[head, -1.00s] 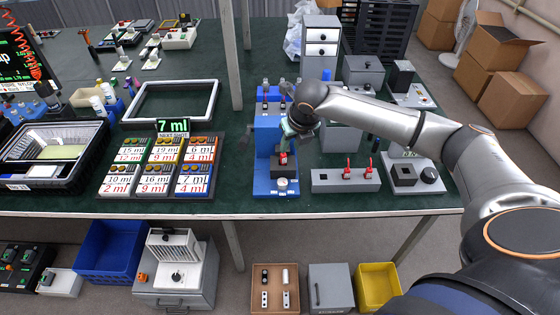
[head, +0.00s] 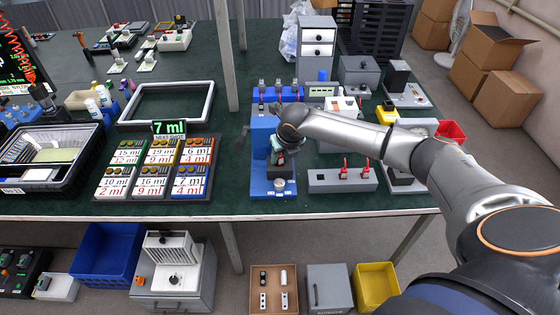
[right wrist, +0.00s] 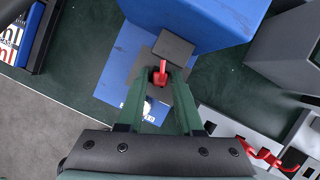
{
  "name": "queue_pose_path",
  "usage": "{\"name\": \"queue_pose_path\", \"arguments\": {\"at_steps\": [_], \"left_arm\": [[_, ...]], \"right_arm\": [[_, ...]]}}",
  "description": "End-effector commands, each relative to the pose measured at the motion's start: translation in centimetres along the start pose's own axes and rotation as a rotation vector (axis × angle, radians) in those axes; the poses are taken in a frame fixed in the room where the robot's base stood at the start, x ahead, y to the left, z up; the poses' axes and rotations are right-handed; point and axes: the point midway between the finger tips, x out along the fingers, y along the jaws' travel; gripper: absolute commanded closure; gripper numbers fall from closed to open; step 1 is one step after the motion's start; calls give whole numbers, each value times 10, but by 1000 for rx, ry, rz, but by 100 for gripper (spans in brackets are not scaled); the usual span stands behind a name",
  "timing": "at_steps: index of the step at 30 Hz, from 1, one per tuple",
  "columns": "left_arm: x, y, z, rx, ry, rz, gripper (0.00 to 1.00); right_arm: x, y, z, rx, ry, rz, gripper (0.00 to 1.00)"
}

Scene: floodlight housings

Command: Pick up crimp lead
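The crimp lead, which I take to be the small red piece (right wrist: 160,74), stands at the dark grey block of a blue fixture (right wrist: 200,22). My right gripper (right wrist: 161,77) has its two green fingers on either side of the red piece. The fingers look apart, with gaps beside it; contact is not clear. In the head view my right gripper (head: 277,158) is low over the blue fixture (head: 262,184) and hides the red piece. My left gripper is not in view.
A grey block with red leads (head: 343,180) stands just right of the fixture. Labelled trays (head: 152,182) stand to its left with a "7 ml" sign (head: 170,127). A row of small parts on a blue base (head: 278,95) is behind.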

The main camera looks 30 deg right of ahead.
Motion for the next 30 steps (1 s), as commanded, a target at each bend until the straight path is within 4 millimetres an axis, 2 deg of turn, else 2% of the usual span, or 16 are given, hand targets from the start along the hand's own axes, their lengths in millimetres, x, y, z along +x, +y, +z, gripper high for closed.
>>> {"name": "queue_pose_path", "arguments": {"at_steps": [1, 9, 25, 30], "left_arm": [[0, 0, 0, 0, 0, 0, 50], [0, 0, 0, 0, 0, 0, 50], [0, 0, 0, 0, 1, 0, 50], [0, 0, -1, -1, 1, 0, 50]], "right_arm": [[0, 0, 0, 0, 0, 0, 71], [0, 0, 0, 0, 0, 0, 100], [-1, 0, 0, 1, 0, 0, 100], [-9, 0, 5, 1, -2, 1, 100]]}}
